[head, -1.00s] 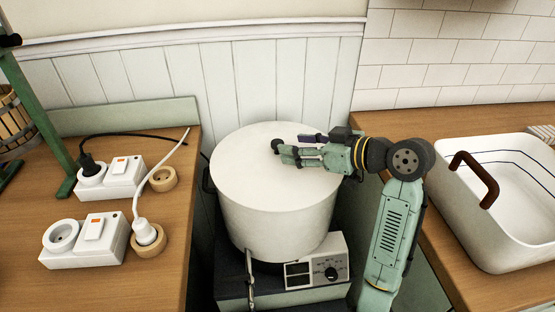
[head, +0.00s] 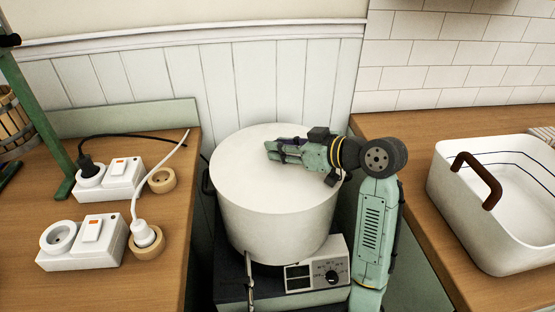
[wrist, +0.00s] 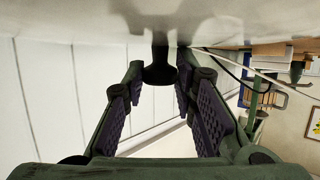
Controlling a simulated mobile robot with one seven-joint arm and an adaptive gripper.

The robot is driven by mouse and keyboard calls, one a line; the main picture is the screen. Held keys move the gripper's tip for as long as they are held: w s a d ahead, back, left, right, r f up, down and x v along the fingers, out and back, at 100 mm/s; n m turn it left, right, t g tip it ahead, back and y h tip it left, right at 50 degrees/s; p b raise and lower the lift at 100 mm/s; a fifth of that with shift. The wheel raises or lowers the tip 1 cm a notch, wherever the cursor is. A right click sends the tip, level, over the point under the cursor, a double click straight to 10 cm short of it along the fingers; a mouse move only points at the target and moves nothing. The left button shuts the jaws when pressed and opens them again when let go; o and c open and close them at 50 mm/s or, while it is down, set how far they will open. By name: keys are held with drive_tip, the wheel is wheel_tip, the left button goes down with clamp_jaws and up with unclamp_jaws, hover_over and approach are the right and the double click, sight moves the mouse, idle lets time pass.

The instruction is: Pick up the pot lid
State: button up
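The pot lid (head: 245,165) is a pale, nearly flat disc lying on a large white pot (head: 270,225). In the wrist view the lid (wrist: 90,18) fills the top edge, and its dark knob (wrist: 160,70) shows between the far ends of the two fingers. In the head view my gripper (head: 271,151) lies low over the lid, reaching in from the right, and hides the knob. My gripper (wrist: 160,85) is open, its purple ribbed pads apart on either side. I cannot tell whether a finger touches the knob.
The pot stands on a hotplate (head: 318,275) between two wooden counters. Power sockets (head: 85,240) and cables are on the left counter. A white basin (head: 475,225) with a brown handle is on the right. A panelled wall is close behind the pot.

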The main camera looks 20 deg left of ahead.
clamp_jaws()
drive_tip(key=shift+r, duration=0.1)
idle(0.5)
